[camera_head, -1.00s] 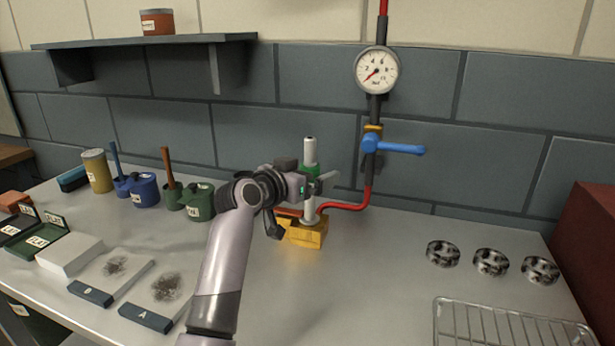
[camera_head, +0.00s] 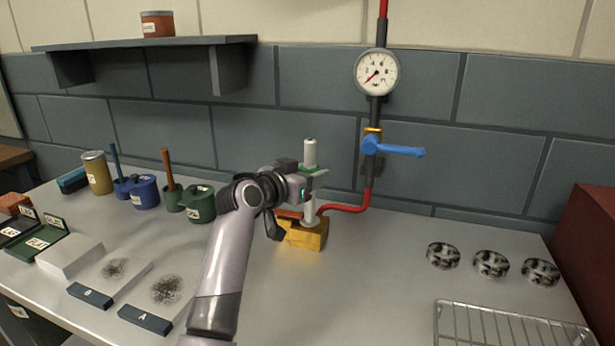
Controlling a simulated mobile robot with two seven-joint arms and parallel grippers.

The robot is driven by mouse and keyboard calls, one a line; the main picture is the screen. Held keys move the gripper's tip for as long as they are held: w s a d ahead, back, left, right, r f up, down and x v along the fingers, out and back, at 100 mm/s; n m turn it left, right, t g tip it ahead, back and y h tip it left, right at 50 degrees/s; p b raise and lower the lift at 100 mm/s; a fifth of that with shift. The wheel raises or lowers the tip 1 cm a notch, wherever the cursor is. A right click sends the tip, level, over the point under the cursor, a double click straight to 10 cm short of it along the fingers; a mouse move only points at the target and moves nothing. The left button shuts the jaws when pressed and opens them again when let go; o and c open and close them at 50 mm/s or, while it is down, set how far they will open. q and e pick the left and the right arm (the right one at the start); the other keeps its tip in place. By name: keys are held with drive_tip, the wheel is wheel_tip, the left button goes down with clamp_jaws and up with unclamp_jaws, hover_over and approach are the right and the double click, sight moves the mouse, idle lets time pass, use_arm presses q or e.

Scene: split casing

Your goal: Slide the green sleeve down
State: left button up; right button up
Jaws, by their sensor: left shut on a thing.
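A white upright post (camera_head: 310,152) stands on a yellow block (camera_head: 305,236). The green sleeve (camera_head: 313,169) is around the post, at about its middle height, and mostly hidden by my gripper. My left gripper (camera_head: 313,178) comes in from the left and is shut on the sleeve. The bare post shows above the gripper and below it, down to the block. My right gripper is not in view.
A red pipe with a blue valve handle (camera_head: 395,148) and a gauge (camera_head: 377,72) rises close on the right. Green pots (camera_head: 199,204) stand to the left. Several dark rings (camera_head: 491,263) and a wire rack (camera_head: 510,325) lie right.

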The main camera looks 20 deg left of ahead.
use_arm(q)
drive_tip(key=shift+f+b, duration=0.5)
drive_tip(key=shift+f, duration=0.35)
drive_tip(key=o, duration=1.4)
drive_tip(key=f+p+v, duration=0.1)
drive_tip(key=p+v, duration=0.2)
drive_tip(key=v, duration=0.6)
drive_tip(key=shift+p, duration=0.3)
drive_tip(key=shift+a+f, duration=0.1)
drive_tip(key=shift+f, duration=0.1)
